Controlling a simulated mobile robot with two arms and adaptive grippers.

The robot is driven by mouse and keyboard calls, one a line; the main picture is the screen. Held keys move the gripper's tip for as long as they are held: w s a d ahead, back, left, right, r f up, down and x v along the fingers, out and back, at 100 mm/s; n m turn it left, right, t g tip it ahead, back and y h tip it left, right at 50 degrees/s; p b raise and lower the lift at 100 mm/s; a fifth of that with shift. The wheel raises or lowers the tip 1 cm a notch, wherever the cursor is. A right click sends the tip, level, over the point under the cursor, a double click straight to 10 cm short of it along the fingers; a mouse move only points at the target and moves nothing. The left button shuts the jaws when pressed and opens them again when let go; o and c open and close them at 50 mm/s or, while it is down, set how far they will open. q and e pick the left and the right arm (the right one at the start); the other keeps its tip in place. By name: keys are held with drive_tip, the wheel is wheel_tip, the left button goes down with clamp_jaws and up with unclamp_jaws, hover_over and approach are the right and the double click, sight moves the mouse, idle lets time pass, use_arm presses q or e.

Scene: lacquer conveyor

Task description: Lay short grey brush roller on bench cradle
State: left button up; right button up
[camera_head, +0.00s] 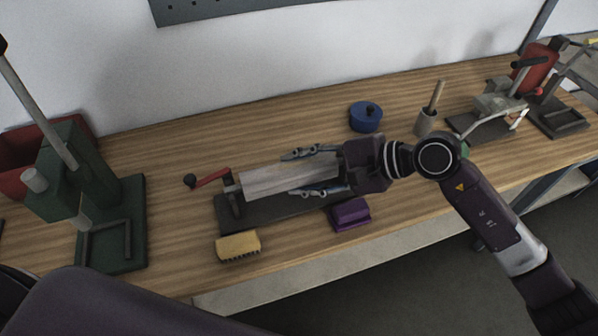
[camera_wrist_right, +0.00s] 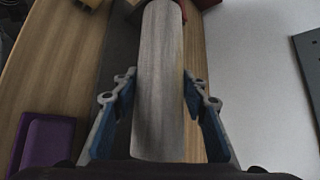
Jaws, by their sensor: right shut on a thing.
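The short grey brush roller (camera_head: 275,176) lies lengthwise between the two fingers of my right gripper (camera_head: 297,173), which is shut on it. In the right wrist view the roller (camera_wrist_right: 160,70) runs away from the palm, with a finger on each side. The bench cradle shows a dark base plate (camera_head: 270,214), an upright at its left end and a red crank handle (camera_head: 212,177). The roller is over the cradle, roughly along its length. I cannot tell whether it touches the supports. The cradle's right end is hidden by my gripper. My left gripper is not in view.
A yellow brush (camera_head: 238,247) and a purple block (camera_head: 350,214) lie in front of the cradle. A blue lidded pot (camera_head: 366,117) and a cup with a stick (camera_head: 425,122) stand behind. A green press (camera_head: 90,190) stands left, and metal devices (camera_head: 495,107) stand right.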

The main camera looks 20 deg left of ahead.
drive_tip(key=o, duration=1.4)
drive_tip(key=shift+o, duration=0.2)
drive_tip(key=v, duration=1.2)
drive_tip(key=shift+d, duration=0.1)
